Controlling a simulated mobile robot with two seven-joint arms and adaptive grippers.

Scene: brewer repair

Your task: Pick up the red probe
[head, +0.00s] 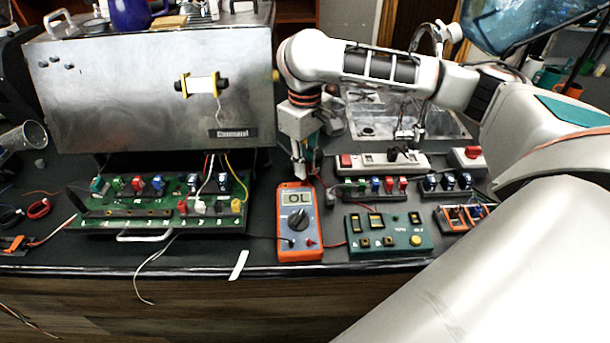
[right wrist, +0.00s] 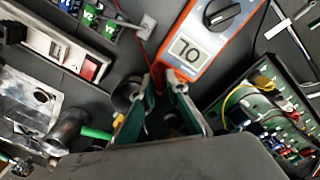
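My right gripper (head: 305,172) points down just behind the top of an orange multimeter (head: 298,240), whose display reads "OL". In the right wrist view its two green-padded fingers (right wrist: 160,82) are partly apart, close to the corner of the multimeter (right wrist: 205,45). I see nothing held between them for certain. A thin red lead (right wrist: 158,50) runs down toward the fingertips. I cannot make out the red probe for sure; it may be hidden by the fingers. A slim red-tipped piece (head: 68,222) lies at the far left. My left gripper does not show.
A green circuit board (head: 150,222) with several coloured parts lies left of the multimeter, below a steel brewer (head: 150,95). A green box (head: 390,235) and a power strip (head: 380,162) are on the right. Cables cross the dark bench.

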